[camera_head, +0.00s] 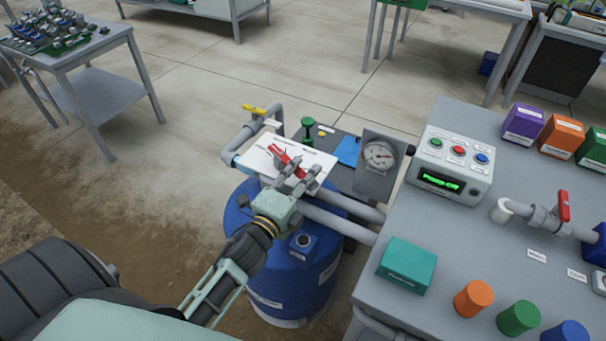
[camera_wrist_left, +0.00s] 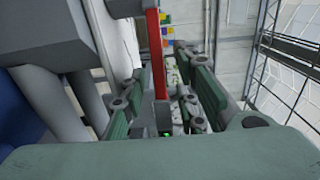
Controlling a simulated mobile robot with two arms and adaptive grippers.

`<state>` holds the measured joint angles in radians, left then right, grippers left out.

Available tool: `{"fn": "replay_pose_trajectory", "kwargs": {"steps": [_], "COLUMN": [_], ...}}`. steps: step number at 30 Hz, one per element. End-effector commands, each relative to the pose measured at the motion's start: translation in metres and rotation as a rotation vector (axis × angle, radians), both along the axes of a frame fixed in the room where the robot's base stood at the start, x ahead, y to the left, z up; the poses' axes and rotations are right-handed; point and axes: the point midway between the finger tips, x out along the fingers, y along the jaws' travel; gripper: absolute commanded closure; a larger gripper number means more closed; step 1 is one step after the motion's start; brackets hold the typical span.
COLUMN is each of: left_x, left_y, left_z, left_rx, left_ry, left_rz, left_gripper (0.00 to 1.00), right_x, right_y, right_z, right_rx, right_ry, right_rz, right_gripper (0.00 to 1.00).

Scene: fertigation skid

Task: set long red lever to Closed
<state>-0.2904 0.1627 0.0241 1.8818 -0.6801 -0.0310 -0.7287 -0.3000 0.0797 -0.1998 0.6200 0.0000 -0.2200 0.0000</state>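A red lever (camera_head: 284,153) stands out at a white labelled panel (camera_head: 255,160) above the blue drum. My left gripper (camera_head: 292,172) is at this lever, partly covering it. In the left wrist view the red lever (camera_wrist_left: 157,55) runs upright between the two green-grey fingers (camera_wrist_left: 163,112). The fingers stand apart, with gaps visible beside the lever, so the gripper looks open around it. The lever's label and exact position reading are too small or hidden to tell. My right gripper is not in view.
The blue drum (camera_head: 240,224) stands below. A yellow-handled valve (camera_head: 253,108), gauge (camera_head: 379,155) and grey pipes are close by. The grey bench (camera_head: 455,235) at right holds a pump box (camera_head: 450,150), coloured blocks and another, shorter red lever (camera_head: 563,206). Open floor lies behind.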

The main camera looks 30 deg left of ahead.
Motion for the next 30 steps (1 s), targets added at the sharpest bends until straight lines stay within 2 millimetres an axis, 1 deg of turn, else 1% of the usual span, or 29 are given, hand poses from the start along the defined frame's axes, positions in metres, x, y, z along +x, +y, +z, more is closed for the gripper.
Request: {"fn": "replay_pose_trajectory", "kwargs": {"steps": [6, 16, 30], "left_x": [0.0004, 0.0002, 0.0000], "left_y": [-0.0001, -0.0001, -0.0002], "left_z": [-0.0002, -0.0002, -0.0009], "left_rx": [-0.001, -0.001, -0.004], "left_ry": [0.000, 0.000, 0.002], "left_rz": [0.000, 0.000, 0.000], "left_gripper": [0.72, 1.00, 1.00], "right_x": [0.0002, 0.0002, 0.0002], "right_y": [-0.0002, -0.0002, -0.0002], "right_z": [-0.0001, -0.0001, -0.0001], "right_rx": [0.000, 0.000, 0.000], "right_ry": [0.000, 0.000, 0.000], "right_rz": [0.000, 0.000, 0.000], "right_gripper": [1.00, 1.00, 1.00]}}
